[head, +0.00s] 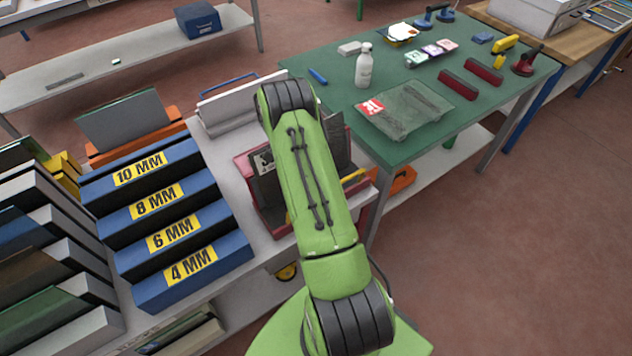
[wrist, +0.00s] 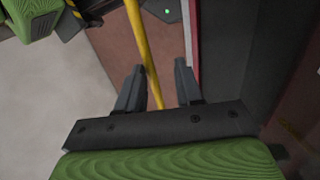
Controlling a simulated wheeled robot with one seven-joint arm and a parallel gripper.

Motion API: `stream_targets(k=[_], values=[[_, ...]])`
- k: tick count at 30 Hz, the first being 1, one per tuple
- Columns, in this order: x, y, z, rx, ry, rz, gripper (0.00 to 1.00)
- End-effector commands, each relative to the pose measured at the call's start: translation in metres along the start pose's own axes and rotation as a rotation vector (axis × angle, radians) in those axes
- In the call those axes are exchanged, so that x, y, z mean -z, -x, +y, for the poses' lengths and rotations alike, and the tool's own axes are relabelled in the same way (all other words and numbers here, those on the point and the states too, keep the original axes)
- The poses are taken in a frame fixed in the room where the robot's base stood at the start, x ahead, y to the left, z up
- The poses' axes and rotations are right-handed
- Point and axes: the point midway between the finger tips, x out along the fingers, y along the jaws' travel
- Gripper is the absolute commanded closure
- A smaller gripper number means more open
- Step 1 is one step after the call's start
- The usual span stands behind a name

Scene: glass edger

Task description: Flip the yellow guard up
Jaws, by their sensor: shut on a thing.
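The yellow guard (wrist: 143,50) shows in the wrist view as a thin bar running from the top edge down between my fingers. My gripper (wrist: 160,68) is shut on this bar, with one dark finger on each side of it. In the head view my green arm hides the gripper and most of the guard. A short yellow piece (head: 354,177) shows just right of the arm, on the red and dark edger (head: 262,165). The guard's full tilt cannot be told.
Blue racks labelled by thickness (head: 190,265) stand left of the arm. A green table (head: 460,120) at the right holds a white bottle (head: 364,66), a glass piece on paper and several small tools. Open floor lies at the lower right.

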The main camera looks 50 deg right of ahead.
Motion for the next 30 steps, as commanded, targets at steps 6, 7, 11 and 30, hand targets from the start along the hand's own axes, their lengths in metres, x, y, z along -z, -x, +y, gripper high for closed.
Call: stream_targets(k=[6, 7, 11, 30], values=[[-0.0046, -0.0078, -0.0099, 0.007, 0.031, 0.008, 1.0], [-0.0046, -0.0078, -0.0099, 0.007, 0.031, 0.008, 1.0], [-0.0046, -0.0078, -0.0099, 0.007, 0.031, 0.008, 1.0], [-0.0026, -0.0057, -0.0073, 0.006, 0.025, 0.007, 0.62]])
